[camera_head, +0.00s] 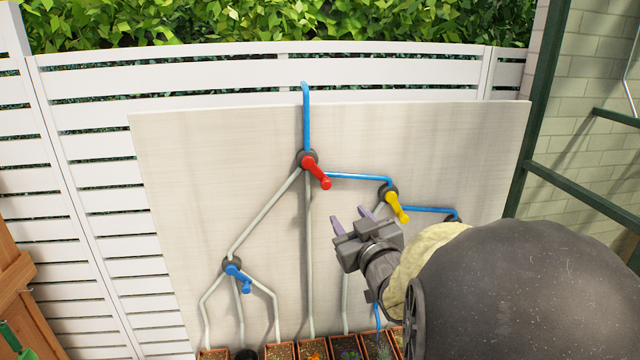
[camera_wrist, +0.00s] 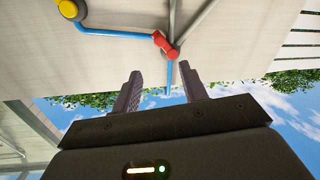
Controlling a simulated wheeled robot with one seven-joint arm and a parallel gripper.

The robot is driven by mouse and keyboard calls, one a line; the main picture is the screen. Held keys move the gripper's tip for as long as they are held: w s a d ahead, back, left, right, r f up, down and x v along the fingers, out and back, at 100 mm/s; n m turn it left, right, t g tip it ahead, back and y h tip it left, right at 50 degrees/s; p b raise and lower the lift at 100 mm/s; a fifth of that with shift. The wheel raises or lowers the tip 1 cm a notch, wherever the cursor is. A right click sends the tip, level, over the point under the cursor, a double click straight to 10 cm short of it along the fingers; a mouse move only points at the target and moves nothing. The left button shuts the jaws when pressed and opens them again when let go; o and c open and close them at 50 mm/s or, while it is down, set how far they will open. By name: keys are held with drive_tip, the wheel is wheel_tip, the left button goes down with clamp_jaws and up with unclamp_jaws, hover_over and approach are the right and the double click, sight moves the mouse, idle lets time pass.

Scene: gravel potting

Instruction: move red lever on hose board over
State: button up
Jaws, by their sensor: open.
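The red lever (camera_head: 316,172) sits on a dark round valve near the top middle of the hose board (camera_head: 230,160). It points down and to the right. A blue hose (camera_head: 306,115) runs into its valve from above, and another blue hose leaves to the right. My gripper (camera_head: 350,219) is open and empty, below and to the right of the red lever and apart from it. In the wrist view the red lever (camera_wrist: 161,42) shows beyond the two open fingers (camera_wrist: 162,92), near the top middle. Nothing hides it in either view.
A yellow lever (camera_head: 397,207) sits right of the red one, close to my gripper. A blue lever (camera_head: 238,276) is at lower left. Potted plants (camera_head: 313,350) line the board's foot. A green metal frame (camera_head: 545,100) stands at right.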

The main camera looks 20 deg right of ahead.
drive_tip(key=shift+w, duration=0.15)
drive_tip(key=p, duration=0.8)
approach(327, 187)
drive_tip(key=shift+a+r, duration=0.1)
drive_tip(key=shift+r, duration=0.2)
drive_tip(key=shift+w+p, duration=0.1)
drive_tip(key=shift+p, duration=1.1)
drive_tip(key=p, duration=0.3)
drive_tip(key=shift+w, duration=0.1)
drive_tip(key=w+p, duration=0.2)
drive_tip(key=w, duration=0.2)
drive_tip(key=w+d+p, duration=0.1)
drive_tip(key=w+p, duration=0.1)
drive_tip(key=w, duration=0.1)
drive_tip(key=w+p, duration=0.2)
drive_tip(key=w, duration=0.2)
drive_tip(key=shift+w+d+f, duration=0.25)
drive_tip(key=shift+w+d, duration=0.05)
drive_tip(key=shift+d, duration=0.1)
